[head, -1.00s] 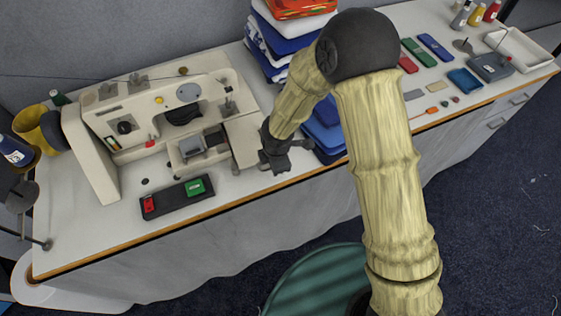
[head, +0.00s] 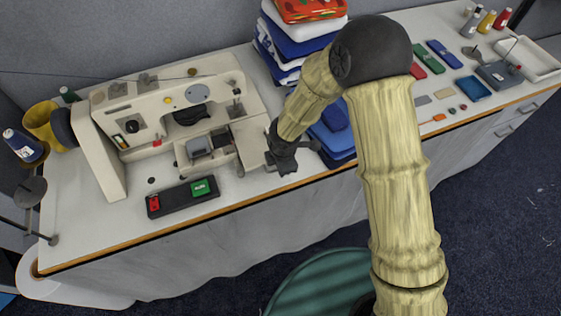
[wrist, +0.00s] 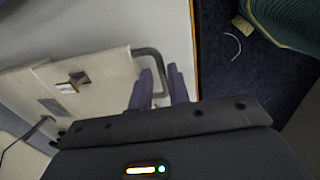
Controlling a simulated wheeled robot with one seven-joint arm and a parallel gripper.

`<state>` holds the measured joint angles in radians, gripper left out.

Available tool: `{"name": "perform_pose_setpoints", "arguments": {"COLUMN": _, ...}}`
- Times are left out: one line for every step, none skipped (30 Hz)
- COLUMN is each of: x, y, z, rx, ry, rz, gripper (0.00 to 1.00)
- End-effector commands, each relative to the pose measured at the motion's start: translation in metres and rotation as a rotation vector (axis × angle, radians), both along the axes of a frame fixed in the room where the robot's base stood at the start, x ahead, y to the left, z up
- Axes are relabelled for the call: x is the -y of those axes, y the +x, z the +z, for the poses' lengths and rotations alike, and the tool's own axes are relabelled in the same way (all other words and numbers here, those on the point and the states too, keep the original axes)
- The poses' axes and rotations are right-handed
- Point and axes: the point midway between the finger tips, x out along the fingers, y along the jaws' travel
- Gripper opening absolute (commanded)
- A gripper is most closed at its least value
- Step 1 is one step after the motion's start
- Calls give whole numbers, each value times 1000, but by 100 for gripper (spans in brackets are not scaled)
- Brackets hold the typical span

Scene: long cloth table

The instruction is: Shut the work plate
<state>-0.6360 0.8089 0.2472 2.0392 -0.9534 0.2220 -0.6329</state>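The work plate (head: 256,139) is a flat cream panel at the right side of the cream sewing machine (head: 160,115). A compartment with a grey block (head: 199,147) lies uncovered to its left. In the wrist view the plate (wrist: 105,95) fills the left part, and a grey bent bar handle (wrist: 150,56) stands at its right edge. My gripper (wrist: 160,86) has its two purple fingers close together, one on each side of the handle's lower end. It appears shut on the bar; the exact contact is partly hidden. In the head view my gripper (head: 285,158) is at the plate's right edge.
A black switch box (head: 183,197) with red and green buttons lies in front of the machine. Folded cloths (head: 290,45) are stacked behind my arm, and blue ones (head: 333,135) lie right of my gripper. The table's front edge (head: 170,232) is close by.

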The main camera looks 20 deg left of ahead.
Motion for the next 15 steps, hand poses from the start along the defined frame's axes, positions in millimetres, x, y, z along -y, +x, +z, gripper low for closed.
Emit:
{"name": "perform_pose_setpoints", "arguments": {"x": 0, "y": 0, "z": 1, "rx": 0, "ry": 0, "rz": 0, "gripper": 18}}
{"name": "perform_pose_setpoints", "arguments": {"x": 0, "y": 0, "z": 2, "rx": 0, "ry": 0, "rz": -1, "gripper": 18}}
{"name": "perform_pose_setpoints", "arguments": {"x": 1, "y": 0, "z": 5, "rx": 1, "ry": 1, "rz": -1, "gripper": 18}}
{"name": "perform_pose_setpoints", "arguments": {"x": 1, "y": 0, "z": 7, "rx": 0, "ry": 1, "rz": -2, "gripper": 18}}
{"name": "perform_pose_setpoints", "arguments": {"x": 1, "y": 0, "z": 10, "rx": 1, "ry": 2, "rz": -2, "gripper": 18}}
{"name": "perform_pose_setpoints", "arguments": {"x": 2, "y": -1, "z": 15, "rx": 0, "ry": 2, "rz": -3, "gripper": 18}}
{"name": "perform_pose_setpoints", "arguments": {"x": 2, "y": -2, "z": 19, "rx": 0, "ry": 2, "rz": -3, "gripper": 18}}
{"name": "perform_pose_setpoints", "arguments": {"x": 3, "y": -2, "z": 24, "rx": 1, "ry": 2, "rz": -4, "gripper": 18}}
{"name": "perform_pose_setpoints", "arguments": {"x": 4, "y": -3, "z": 31, "rx": 1, "ry": 2, "rz": -3, "gripper": 18}}
{"name": "perform_pose_setpoints", "arguments": {"x": 5, "y": -4, "z": 36, "rx": 1, "ry": 3, "rz": -2, "gripper": 18}}
{"name": "perform_pose_setpoints", "arguments": {"x": 5, "y": -4, "z": 42, "rx": 2, "ry": 3, "rz": -4, "gripper": 18}}
{"name": "perform_pose_setpoints", "arguments": {"x": 6, "y": -5, "z": 50, "rx": 2, "ry": 3, "rz": -4, "gripper": 18}}
{"name": "perform_pose_setpoints", "arguments": {"x": 7, "y": -6, "z": 56, "rx": 2, "ry": 3, "rz": -3, "gripper": 18}}
{"name": "perform_pose_setpoints", "arguments": {"x": 8, "y": -7, "z": 62, "rx": 2, "ry": 2, "rz": -3, "gripper": 18}}
{"name": "perform_pose_setpoints", "arguments": {"x": 9, "y": -7, "z": 70, "rx": 2, "ry": 2, "rz": -3, "gripper": 18}}
